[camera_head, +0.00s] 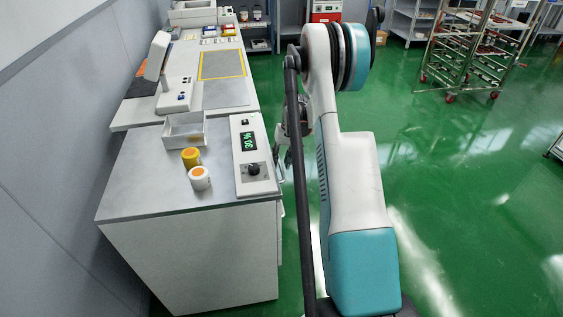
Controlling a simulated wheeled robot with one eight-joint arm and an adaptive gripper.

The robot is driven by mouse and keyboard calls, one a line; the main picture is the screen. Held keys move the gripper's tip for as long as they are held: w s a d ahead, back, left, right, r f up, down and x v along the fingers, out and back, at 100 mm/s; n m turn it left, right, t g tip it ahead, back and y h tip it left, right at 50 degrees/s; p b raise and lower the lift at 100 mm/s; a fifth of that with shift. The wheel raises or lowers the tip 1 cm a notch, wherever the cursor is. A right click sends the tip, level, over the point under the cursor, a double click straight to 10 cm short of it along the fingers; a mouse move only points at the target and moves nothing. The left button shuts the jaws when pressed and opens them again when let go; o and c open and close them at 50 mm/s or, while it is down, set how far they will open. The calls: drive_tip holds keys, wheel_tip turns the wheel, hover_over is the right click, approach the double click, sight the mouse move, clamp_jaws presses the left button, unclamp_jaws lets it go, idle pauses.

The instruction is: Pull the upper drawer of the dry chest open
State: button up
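The dry chest (190,262) is a grey-white cabinet in the near left, with a metal top. A control panel with a green "30 %" display (249,141) and a black knob (253,169) lies on the top's right side. The chest's drawer front faces right and is seen almost edge-on, so I cannot tell the upper drawer's state. A thin pale handle (283,207) seems to show at that side. My gripper (284,160) is beside the chest's right edge, near the panel. My arm partly hides it. I cannot tell whether its fingers are open or touch anything.
A yellow jar (191,157), a white jar (200,178) with an orange top and an open white bin (184,130) stand on the chest. A workbench (222,95) continues behind it. A wheeled rack (472,55) stands far right. The green floor (470,190) is clear at right.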

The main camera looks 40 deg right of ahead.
clamp_jaws()
drive_tip(key=shift+d, duration=0.1)
drive_tip(key=s+d, duration=0.6)
drive_tip(key=d, duration=0.4)
drive_tip(key=s+d, duration=0.6)
drive_tip(key=d, duration=0.4)
drive_tip(key=shift+s+d, duration=0.15)
drive_tip(key=shift+s, duration=0.2)
unclamp_jaws()
